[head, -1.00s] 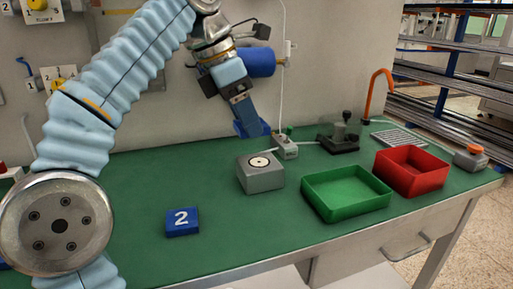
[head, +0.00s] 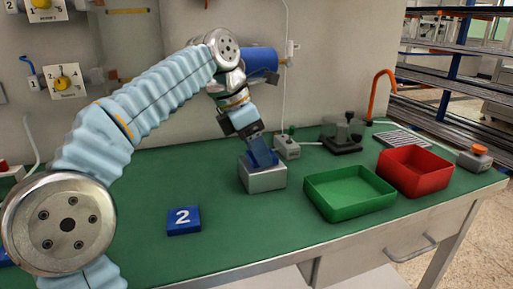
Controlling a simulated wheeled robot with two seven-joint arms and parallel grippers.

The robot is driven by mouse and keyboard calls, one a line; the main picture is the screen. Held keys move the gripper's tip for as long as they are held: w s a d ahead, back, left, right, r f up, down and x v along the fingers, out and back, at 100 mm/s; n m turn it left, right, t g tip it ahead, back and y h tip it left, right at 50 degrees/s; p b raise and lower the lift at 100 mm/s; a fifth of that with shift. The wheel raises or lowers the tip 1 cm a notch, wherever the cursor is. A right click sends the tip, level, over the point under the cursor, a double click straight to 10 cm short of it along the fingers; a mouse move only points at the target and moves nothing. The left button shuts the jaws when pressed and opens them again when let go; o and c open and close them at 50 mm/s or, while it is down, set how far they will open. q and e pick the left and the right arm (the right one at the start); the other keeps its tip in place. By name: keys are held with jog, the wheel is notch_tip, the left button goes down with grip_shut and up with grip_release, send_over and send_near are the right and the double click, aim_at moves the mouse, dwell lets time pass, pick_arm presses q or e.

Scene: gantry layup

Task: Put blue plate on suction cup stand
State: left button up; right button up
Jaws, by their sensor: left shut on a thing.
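The suction cup stand (head: 264,180) is a grey block on the green table. My left gripper (head: 255,138) is shut on a blue plate (head: 262,155) and holds it over the top of the stand. The plate looks tilted and hides the round suction cup. I cannot tell whether the plate touches the stand. Another blue plate (head: 184,221), marked with a white 2, lies flat on the table to the left and nearer. My right gripper is not in view.
An open green bin (head: 349,211) and an open red bin (head: 414,189) stand to the right. A small grey switch box (head: 287,150) and a dark device (head: 342,146) stand behind. The table between the numbered plate and the green bin is clear.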

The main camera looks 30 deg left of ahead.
pick_arm(q)
jog(key=o, duration=1)
jog(key=shift+f, duration=0.15)
jog(key=shift+o, duration=0.2)
jog(key=p+v, duration=0.1)
jog(key=v, duration=0.7)
